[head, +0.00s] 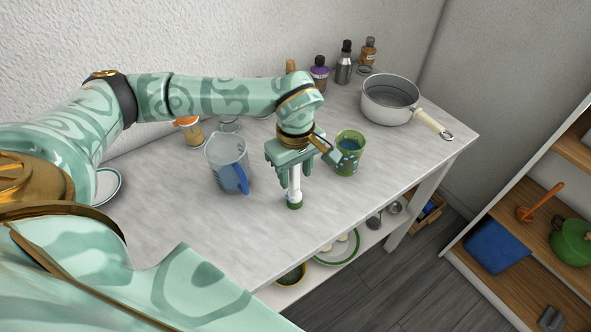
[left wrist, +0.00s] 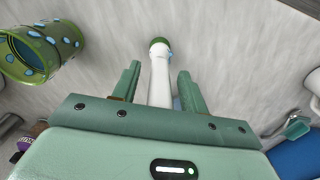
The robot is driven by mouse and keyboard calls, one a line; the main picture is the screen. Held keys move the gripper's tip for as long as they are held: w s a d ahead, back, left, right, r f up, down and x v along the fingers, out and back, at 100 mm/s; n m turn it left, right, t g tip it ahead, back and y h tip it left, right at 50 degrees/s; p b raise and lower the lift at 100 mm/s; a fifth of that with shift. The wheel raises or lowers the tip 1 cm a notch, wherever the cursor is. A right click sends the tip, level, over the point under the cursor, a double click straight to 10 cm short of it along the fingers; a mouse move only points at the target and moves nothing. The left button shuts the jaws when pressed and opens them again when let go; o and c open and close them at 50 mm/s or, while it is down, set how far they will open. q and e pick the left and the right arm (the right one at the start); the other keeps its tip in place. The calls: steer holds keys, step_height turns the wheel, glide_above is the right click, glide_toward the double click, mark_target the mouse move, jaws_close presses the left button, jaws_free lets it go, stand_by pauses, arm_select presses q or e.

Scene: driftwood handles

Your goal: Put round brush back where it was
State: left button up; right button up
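A slim white piece with a green lower end, which looks like the round brush (head: 295,190), stands roughly upright below my left gripper (head: 292,176) on the table. In the left wrist view the brush (left wrist: 160,72) lies between the two fingers of my left gripper (left wrist: 160,80), with a gap showing on each side. The fingers are open around it. The green end points away from the palm. I cannot tell whether that end rests on the table. My right gripper is not in view.
A green blue-spotted cup (head: 350,154) stands close right of the gripper, and a clear jug with a blue handle (head: 228,165) close left. A pot (head: 390,100) is at the back right. Bottles (head: 343,65) line the wall. The front of the table (head: 190,225) is clear.

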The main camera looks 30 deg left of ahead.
arm_select(q)
step_height(320, 180, up, 12)
steer(key=shift+f+p, duration=0.1)
steer(key=shift+p, duration=0.65)
steer(key=shift+r, duration=0.25)
